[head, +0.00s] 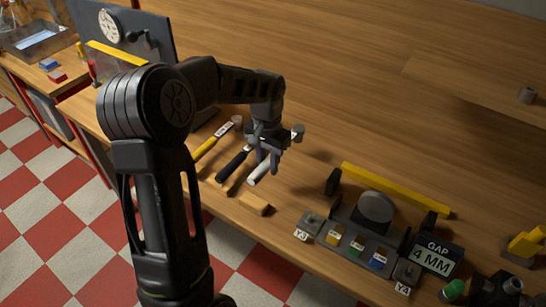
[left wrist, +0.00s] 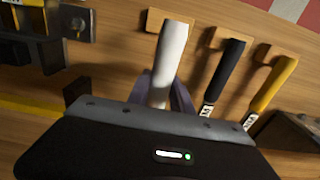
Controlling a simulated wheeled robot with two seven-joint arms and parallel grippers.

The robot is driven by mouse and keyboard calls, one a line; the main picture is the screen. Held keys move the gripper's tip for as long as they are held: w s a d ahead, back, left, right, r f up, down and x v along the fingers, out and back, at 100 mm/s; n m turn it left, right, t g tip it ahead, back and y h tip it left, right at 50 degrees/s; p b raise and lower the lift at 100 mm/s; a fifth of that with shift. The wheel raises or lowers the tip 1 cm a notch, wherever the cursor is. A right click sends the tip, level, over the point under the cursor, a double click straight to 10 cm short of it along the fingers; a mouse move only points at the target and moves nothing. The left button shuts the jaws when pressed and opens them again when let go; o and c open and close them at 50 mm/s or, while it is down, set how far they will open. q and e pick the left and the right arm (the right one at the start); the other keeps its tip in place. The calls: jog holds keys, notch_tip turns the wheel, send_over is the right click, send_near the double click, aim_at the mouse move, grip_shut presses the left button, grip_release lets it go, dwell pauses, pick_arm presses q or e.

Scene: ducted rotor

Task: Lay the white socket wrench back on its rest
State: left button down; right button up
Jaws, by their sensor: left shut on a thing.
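The white socket wrench (head: 262,170) is in my left gripper (head: 268,155), its pale handle pointing toward the table's front edge. In the left wrist view the white handle (left wrist: 172,48) stands up between the purple-grey fingers (left wrist: 165,92), which are shut on it. A small wooden rest block (head: 254,203) is on the table just in front of the handle's end. It also shows in the left wrist view (left wrist: 154,21), partly behind the handle. I cannot tell how high the handle is above it. The wrench's socket end is hidden. My right gripper is out of view.
A black-handled wrench (head: 233,165) and a yellow-handled wrench (head: 206,147) lie side by side left of the white one. A dark fixture with a grey disc (head: 376,207) and a yellow bar (head: 395,188) stand to the right.

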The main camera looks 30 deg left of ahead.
pick_arm(q)
jog(key=shift+r, duration=0.1)
jog(key=shift+s+f+b, duration=0.2)
jog(key=shift+f+b, duration=2)
jog(key=shift+f, duration=0.75)
jog(key=shift+f+b, duration=0.3)
jog(key=shift+f, duration=0.1)
jog(key=c, duration=1.1)
grip_release()
jog(key=shift+o, duration=0.2)
notch_tip(320, 180, up, 8)
jog(key=shift+f+b, duration=0.1)
jog(key=shift+b, duration=0.2)
